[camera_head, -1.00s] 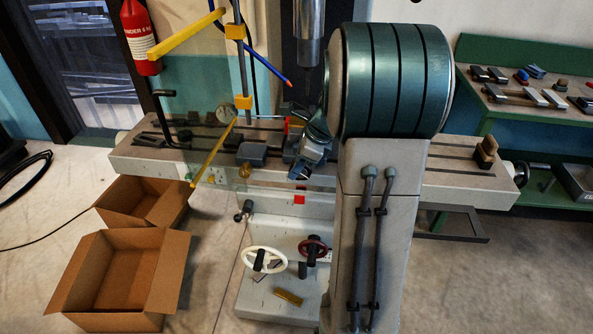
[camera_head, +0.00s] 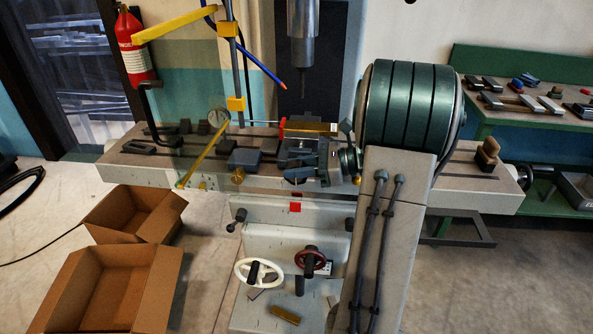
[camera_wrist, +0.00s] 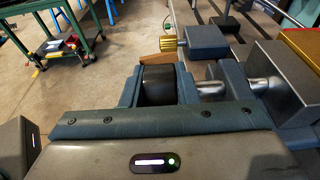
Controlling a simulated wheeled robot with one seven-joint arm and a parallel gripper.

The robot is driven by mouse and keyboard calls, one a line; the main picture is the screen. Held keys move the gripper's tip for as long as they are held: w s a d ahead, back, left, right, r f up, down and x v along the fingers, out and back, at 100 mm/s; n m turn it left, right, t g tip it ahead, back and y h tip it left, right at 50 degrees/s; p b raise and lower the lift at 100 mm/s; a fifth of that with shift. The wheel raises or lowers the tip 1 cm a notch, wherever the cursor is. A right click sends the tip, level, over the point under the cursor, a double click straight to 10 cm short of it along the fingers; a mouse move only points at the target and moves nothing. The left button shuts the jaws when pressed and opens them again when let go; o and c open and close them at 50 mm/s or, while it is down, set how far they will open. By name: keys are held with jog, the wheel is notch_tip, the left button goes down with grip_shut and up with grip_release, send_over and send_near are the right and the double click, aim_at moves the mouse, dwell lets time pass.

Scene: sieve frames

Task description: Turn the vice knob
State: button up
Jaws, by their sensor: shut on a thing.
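The vice (camera_head: 305,157) is a blue-grey metal block on the machine table in the head view, with a yellow bar (camera_head: 310,127) at its top. In the wrist view the vice body (camera_wrist: 255,85) is at the right, with a shiny round shaft (camera_wrist: 208,88) coming out toward my gripper (camera_wrist: 158,88). A dark knob (camera_wrist: 158,84) sits between my two blue-grey fingers, and they are shut on it. In the head view my gripper (camera_head: 338,160) is at the right side of the vice. The knob is hidden there by my gripper and arm.
A blue-grey block (camera_head: 245,158) with a brass knob (camera_head: 238,176) sits left of the vice. A spindle (camera_head: 302,35) hangs above. White (camera_head: 259,272) and red (camera_head: 310,261) handwheels are below. Open cardboard boxes (camera_head: 125,290) stand on the floor at left.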

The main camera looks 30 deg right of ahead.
jog(key=shift+s+d+t+y, duration=0.1)
jog(key=shift+d+t+y, duration=0.05)
jog(key=shift+t+y, duration=0.45)
jog(key=o, duration=1)
jog(key=v, duration=1.4)
jog(key=shift+f+b, duration=0.25)
jog(key=shift+b, duration=0.15)
